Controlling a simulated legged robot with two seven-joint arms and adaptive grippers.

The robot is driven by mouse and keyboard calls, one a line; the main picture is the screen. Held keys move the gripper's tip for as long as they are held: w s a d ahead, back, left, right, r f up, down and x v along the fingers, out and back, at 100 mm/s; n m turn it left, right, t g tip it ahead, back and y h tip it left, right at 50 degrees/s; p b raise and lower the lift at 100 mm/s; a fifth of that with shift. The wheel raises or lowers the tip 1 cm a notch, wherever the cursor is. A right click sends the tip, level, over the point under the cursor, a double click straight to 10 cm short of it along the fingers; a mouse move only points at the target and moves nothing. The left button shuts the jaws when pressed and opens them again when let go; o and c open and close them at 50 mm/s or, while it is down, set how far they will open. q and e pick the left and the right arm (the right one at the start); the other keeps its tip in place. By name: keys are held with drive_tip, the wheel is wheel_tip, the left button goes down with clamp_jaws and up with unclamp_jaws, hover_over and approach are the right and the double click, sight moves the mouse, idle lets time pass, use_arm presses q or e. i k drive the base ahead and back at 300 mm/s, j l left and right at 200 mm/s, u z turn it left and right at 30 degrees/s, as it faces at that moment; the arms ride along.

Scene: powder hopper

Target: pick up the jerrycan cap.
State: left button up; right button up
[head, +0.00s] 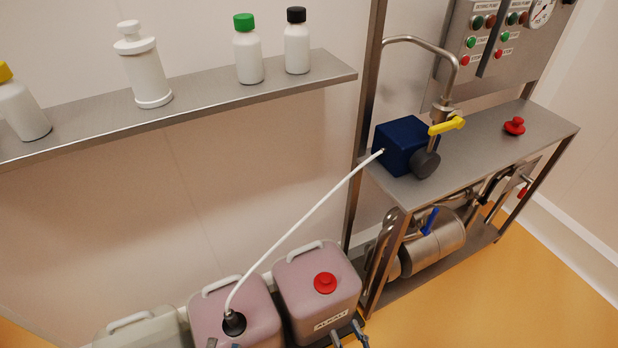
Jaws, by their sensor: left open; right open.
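A loose red cap (515,126) with a raised knob lies on the right part of the steel bench top. Another red cap (325,283) sits on the pink jerrycan (299,270) labelled "ALKALI". The pink jerrycan (258,317) to its left has a black fitting (234,323) with a white hose in its opening. My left gripper (223,344) shows only its fingertips at the bottom edge, by the hosed jerrycan; it is open. My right gripper (348,333) is open and seems empty at the bottom edge, by the labelled jerrycan, well away from the loose cap.
The bench (483,136) carries a blue pump box (396,145), a yellow-handled valve (447,125) and a bent steel pipe. The white hose (305,216) runs from box to jerrycan. A bottle shelf (200,107) is at upper left. Bench space around the loose cap is clear.

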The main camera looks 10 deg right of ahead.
sight(515, 126)
drive_tip(key=z, duration=1.55)
